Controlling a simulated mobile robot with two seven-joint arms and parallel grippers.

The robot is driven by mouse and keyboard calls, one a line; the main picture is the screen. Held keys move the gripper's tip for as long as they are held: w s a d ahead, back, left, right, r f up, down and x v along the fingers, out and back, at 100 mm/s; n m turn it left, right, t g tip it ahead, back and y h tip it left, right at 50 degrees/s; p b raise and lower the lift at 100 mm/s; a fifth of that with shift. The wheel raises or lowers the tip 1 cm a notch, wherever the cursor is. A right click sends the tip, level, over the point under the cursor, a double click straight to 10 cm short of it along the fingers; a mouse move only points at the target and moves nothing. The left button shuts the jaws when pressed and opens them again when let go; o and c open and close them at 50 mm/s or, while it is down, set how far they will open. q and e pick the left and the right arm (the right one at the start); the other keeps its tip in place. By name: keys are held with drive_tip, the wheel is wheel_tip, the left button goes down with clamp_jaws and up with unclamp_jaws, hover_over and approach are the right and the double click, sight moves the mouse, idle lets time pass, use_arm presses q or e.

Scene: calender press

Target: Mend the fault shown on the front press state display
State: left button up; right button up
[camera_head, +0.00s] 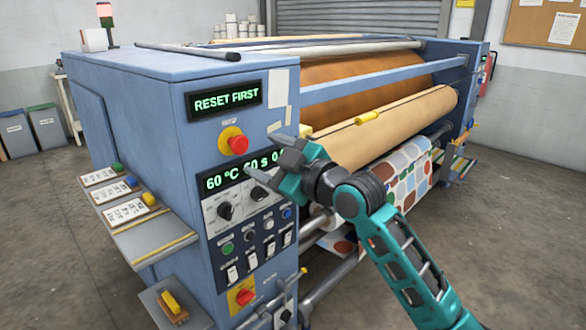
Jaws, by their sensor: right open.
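The front press state display (224,99) is lit and reads "RESET FIRST" in green letters. Below it is a red mushroom button (238,145) on a yellow base. A second display (224,181) reads "60 °C 60 s" and a part hidden by my gripper. Under it are two dark knobs (225,211), a green button (228,248), a blue button (286,213), several rocker switches (232,273) and a red and yellow rotary switch (243,295). My right gripper (268,159) is open and empty in front of the panel's right part. My left gripper is not in view.
Side shelves (158,248) with cards stick out left of the cabinet. The roller (390,124) and patterned cloth (395,178) lie right of the panel. A rail runs low in front; the floor at right is clear.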

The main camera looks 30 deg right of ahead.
drive_tip(key=v, duration=0.7)
idle(0.3)
drive_tip(key=s+f+m+g+h, duration=0.1)
drive_tip(key=s+f+m, duration=0.15)
drive_tip(key=f, duration=0.75)
drive_tip(key=s+f+m+g+h, duration=0.1)
drive_tip(key=f+m+g+h, duration=0.15)
drive_tip(key=f, duration=0.75)
drive_tip(key=s+a+f+m+g, duration=0.1)
drive_tip(key=s+a+f+m, duration=0.1)
drive_tip(key=s+f, duration=0.5)
drive_tip(key=s+a+f+m+g, duration=0.1)
drive_tip(key=s+a+f, duration=0.3)
drive_tip(key=s+f, duration=0.4)
wheel_tip(320, 180, down, 3)
drive_tip(key=shift+f+m+g+h, duration=0.1)
drive_tip(key=shift+m+g+h, duration=0.25)
drive_tip(key=shift+m, duration=0.25)
